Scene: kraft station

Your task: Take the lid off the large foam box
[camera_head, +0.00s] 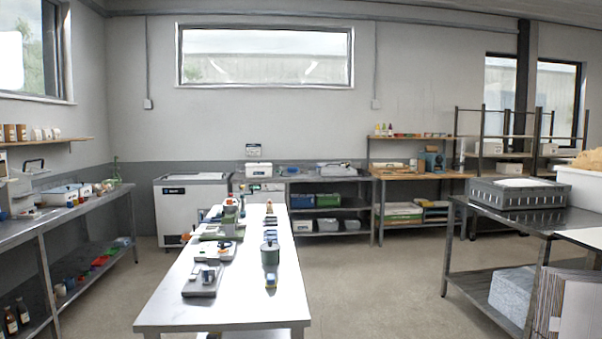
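I cannot tell for sure which thing is the large foam box. A pale, speckled, block-like box (511,294) sits on the lower shelf of the right-hand table; I cannot make out a lid seam on it. A large white open-topped box (585,188) with tan material above its rim stands on that table at the right edge, partly cut off. A small white box (258,170) stands on the back bench. Neither of my grippers is in view.
A white table (222,310) with several devices stands ahead. The right-hand metal table (526,220) carries a grey slotted crate (518,198). A bench (20,228) lines the left wall, and a white chest freezer (190,210) stands at the back. Floor (375,285) between the tables is clear.

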